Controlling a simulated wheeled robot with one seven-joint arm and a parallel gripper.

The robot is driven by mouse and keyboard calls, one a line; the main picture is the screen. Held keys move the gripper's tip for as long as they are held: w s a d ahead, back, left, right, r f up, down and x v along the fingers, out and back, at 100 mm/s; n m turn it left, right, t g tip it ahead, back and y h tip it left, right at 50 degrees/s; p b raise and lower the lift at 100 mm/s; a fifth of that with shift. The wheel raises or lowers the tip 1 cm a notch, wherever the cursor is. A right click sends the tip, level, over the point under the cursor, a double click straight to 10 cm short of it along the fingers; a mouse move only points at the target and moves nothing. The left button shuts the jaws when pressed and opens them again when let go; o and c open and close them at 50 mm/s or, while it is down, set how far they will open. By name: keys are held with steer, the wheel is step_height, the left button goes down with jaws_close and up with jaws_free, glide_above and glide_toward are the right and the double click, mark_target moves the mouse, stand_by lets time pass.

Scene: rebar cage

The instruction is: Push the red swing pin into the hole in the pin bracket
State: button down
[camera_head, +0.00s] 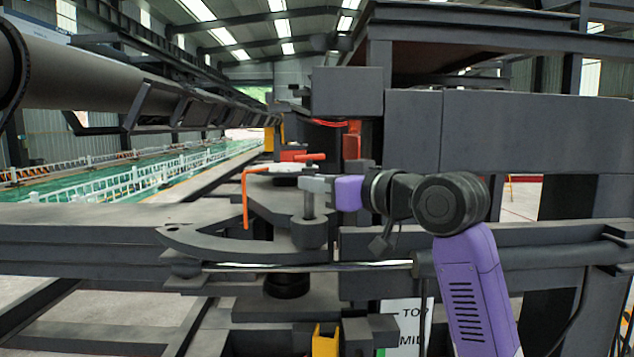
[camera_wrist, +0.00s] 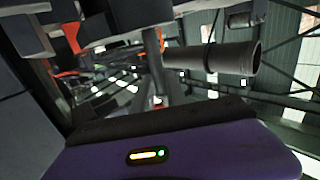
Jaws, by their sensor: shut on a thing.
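The red swing pin shows as a short red bar (camera_head: 312,157) just above my gripper's fingers, in line with a grey upright shaft (camera_head: 308,204) below them. The fingers hide where bar and shaft would join. My gripper (camera_head: 305,183) reaches in from the right and is shut around the top of the shaft. The shaft looks upright, and its lower end meets a dark round boss (camera_head: 308,232) on the pin bracket (camera_head: 230,240). I cannot tell how deep it sits; the hole is hidden. In the wrist view a grey post (camera_wrist: 152,45) stands beyond my gripper's purple body.
An orange bent rod (camera_head: 245,203) hangs left of the shaft. A shiny cylinder rod (camera_head: 310,267) runs below the bracket. A large grey beam (camera_head: 510,130) stands close above my arm at right. A yellow part (camera_head: 325,342) is low in front.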

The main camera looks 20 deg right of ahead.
mark_target(312, 216)
steer(key=shift+f+b, duration=1.75)
steer(key=shift+f, duration=1.2)
steer(key=c, duration=1.3)
jaws_free()
steer(key=shift+f, duration=0.1)
steer(key=shift+o, duration=0.2)
steer(key=shift+f, duration=0.15)
steer(key=b+v, duration=0.2)
steer(key=v, duration=0.6)
steer(key=shift+r, duration=0.2)
